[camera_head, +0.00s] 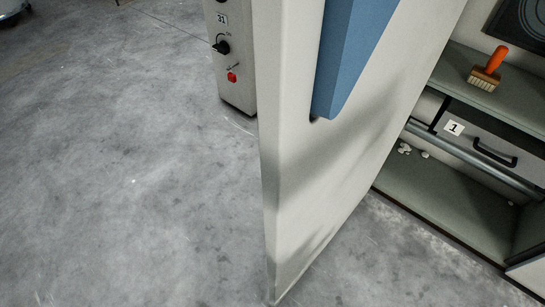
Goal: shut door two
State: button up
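A large pale door (288,150) stands open, its free edge towards me and running down the middle of the view. A blue block-like part (350,55) is on or in front of its right face; I cannot tell if it is fixed to the door or is part of my arm. No number shows on the door, so I cannot tell whether it is door two. The door's hinge side is out of view. My gripper is not in view.
Right of the door is an open cabinet with a shelf (520,103), an orange-handled brush (487,70), a drawer (485,135) labelled 1 and white tufts (405,149) below. A control post (232,55) marked 31 stands behind the door. The grey floor (120,190) at left is clear.

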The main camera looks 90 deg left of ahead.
aim_at(338, 83)
jog(key=k, duration=1.3)
jog(key=u, duration=1.55)
jog(key=i, duration=0.5)
jog(key=u, duration=0.85)
jog(key=k, duration=1)
jog(key=z, duration=0.8)
jog(key=i, duration=0.5)
